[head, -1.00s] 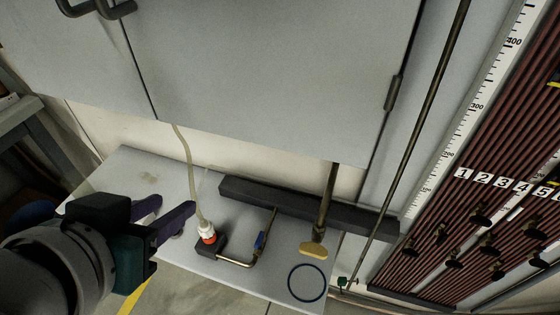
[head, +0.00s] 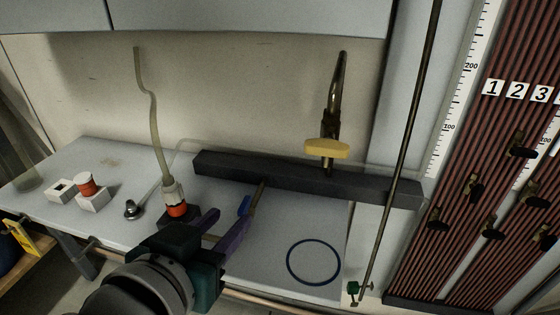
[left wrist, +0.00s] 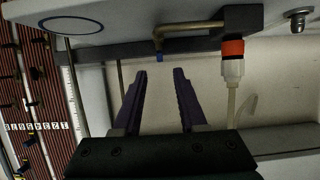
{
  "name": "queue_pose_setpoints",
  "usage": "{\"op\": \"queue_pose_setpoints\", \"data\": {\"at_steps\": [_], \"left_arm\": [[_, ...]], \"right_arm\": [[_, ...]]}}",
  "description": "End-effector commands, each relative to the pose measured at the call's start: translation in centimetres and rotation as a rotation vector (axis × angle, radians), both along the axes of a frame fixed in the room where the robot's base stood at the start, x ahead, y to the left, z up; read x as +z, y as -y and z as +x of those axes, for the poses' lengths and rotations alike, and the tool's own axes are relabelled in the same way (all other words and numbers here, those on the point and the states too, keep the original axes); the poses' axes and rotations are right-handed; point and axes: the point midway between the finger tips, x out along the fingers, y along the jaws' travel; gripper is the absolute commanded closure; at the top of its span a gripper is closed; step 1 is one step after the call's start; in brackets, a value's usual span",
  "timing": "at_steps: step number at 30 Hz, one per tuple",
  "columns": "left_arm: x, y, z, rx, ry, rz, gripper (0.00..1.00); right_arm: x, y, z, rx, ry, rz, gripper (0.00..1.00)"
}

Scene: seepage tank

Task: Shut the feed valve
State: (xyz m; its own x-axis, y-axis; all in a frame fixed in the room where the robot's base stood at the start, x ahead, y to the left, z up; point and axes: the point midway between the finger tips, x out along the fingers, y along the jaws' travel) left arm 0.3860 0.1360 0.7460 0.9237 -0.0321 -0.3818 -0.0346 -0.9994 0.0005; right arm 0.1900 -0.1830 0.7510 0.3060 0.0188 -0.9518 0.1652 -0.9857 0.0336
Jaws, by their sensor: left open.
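No label shows which valve is the feed valve. A yellow-handled tap (head: 326,148) stands on a vertical pipe behind. My right gripper is not in view.
A hose fitting with an orange collar (head: 177,210) stands left of the lever. A dark bar (head: 310,181) runs behind it. A blue ring (head: 314,262) lies on the bench at right. Numbered tubes with taps (head: 472,185) stand far right. White blocks (head: 92,201) sit at left.

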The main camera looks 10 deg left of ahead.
Motion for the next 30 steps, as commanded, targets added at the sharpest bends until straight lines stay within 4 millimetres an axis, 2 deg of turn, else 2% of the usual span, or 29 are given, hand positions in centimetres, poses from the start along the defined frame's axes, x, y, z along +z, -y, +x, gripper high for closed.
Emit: {"op": "queue_pose_setpoints", "data": {"at_steps": [3,9,20,30], "left_arm": [[-1.2,0.1,2.2,-0.001,0.004,0.002,0.59],[-2.1,0.1,4.5,0.000,0.000,0.001,0.59],[-2.1,0.2,5.0,0.000,-0.001,0.000,0.59],[-2.1,0.2,5.0,0.000,-0.001,0.000,0.96]], "right_arm": [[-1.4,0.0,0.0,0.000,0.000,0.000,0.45],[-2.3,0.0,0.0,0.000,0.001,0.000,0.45],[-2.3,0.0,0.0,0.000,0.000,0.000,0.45],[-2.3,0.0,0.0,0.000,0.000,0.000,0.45]]}}
